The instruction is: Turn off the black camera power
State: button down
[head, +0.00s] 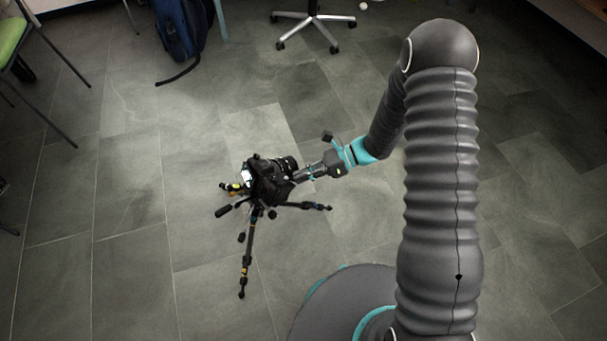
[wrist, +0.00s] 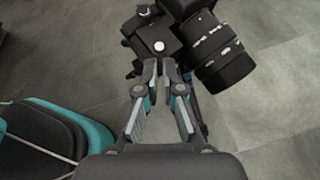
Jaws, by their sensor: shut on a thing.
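The black camera (head: 264,186) sits on top of a black tripod (head: 248,250) that stands on the floor. In the wrist view the camera (wrist: 182,32) fills the top, with the ribbed lens (wrist: 214,55) at right and a round silver knob or dial (wrist: 158,46) near my fingertips. My gripper (wrist: 166,70) is shut on the camera's edge. The exact contact and any power switch are unclear.
A blue backpack (head: 180,28) lies at the back. A wheeled chair base (head: 312,22) stands at the back, and a green-seated chair (head: 12,38) at the far left. The tripod legs spread across the tiles. The grey floor around the tripod is otherwise clear.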

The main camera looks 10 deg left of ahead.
jog(key=shift+w, duration=0.1)
jog(key=n+g, duration=0.1)
jog(key=n+b, duration=0.1)
jog(key=w+n+g+h+b, duration=0.1)
jog(key=n, duration=0.1)
jog(key=shift+a+f+g, duration=0.25)
jog(key=shift+a+g, duration=0.05)
jog(key=shift+a, duration=0.05)
jog(key=shift+w+a+r+n+g+h+b, duration=0.2)
jog(key=shift+n+g+h, duration=0.25)
jog(key=shift+n, duration=0.3)
jog(key=shift+w+a+f+n+g+h+b, duration=0.15)
jog(key=shift+n+g+h+b, duration=0.3)
jog(key=shift+n, duration=0.25)
jog(key=shift+w+a+r+n+g+h+b, duration=0.15)
jog(key=shift+n+g+h, duration=0.3)
jog(key=shift+n, duration=0.3)
jog(key=shift+f, duration=0.1)
jog(key=c, duration=1.3)
grip_release()
jog(key=v, duration=1.2)
